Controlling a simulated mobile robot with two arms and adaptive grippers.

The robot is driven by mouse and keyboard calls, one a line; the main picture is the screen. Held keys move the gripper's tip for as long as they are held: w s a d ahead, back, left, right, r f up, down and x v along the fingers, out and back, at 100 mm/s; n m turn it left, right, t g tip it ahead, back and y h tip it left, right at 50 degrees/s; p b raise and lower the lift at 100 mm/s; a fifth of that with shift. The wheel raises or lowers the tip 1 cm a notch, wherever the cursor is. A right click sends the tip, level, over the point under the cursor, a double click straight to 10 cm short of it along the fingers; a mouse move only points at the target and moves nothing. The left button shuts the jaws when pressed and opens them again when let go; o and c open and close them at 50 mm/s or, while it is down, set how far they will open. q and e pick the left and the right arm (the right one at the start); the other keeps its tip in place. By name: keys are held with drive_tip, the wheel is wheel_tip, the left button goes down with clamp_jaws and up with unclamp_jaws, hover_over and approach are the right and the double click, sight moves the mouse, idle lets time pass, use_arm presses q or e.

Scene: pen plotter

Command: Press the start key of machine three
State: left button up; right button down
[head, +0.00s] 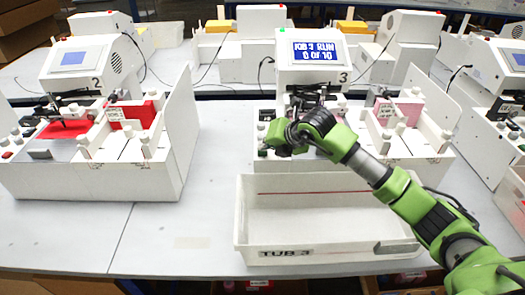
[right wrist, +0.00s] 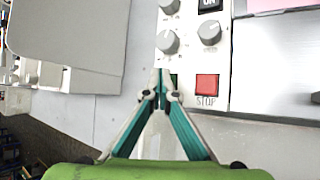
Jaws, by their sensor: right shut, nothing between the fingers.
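Machine three (head: 312,72) stands at the back centre, and its screen (head: 315,51) reads "JOB 3 RUN" and "0 of 10". Its control panel is mostly behind my right gripper in the head view. In the right wrist view the panel shows a red STOP key (right wrist: 207,85), grey knobs (right wrist: 209,33) and a black ON switch (right wrist: 209,4). My right gripper (right wrist: 160,78) is shut and empty, its tips over the panel just left of the STOP key. A sliver of green, apparently the start key (right wrist: 175,80), shows beside the tips; most of it is hidden. Contact cannot be told. My left gripper is out of view.
A white bin marked TUB 3 (head: 285,254) stands in front of machine three, below my right forearm. Machine two (head: 83,60) stands to the left, with bare table (head: 215,150) between. Another machine (head: 510,90) is at the right edge.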

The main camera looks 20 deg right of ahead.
sight(264, 153)
drive_tip(key=shift+r+p, duration=0.3)
drive_tip(key=shift+r, duration=0.45)
drive_tip(key=shift+r+p, duration=1.3)
drive_tip(key=shift+r, duration=1.25)
